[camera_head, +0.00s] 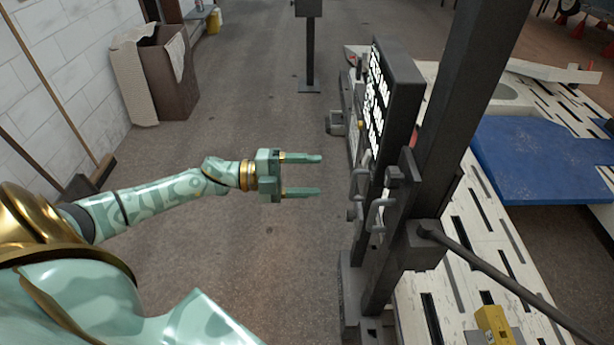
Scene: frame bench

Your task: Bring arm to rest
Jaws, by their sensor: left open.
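My left arm (160,198), pale green with gold bands, reaches in from the left and stretches out over the floor. Its gripper (318,175) is open and empty, with its two fingers apart and pointing right. The fingertips end short of the dark metal frame (400,215) of the bench, with a gap between them. My right gripper is not in view.
The frame carries a panel with lit white markings (376,100) and metal handles (380,213). Right of it are a slotted white bench top (490,235), a blue slab (545,160) and a yellow block (494,325). A brown bin (170,80) stands by the left wall. Floor around my arm is clear.

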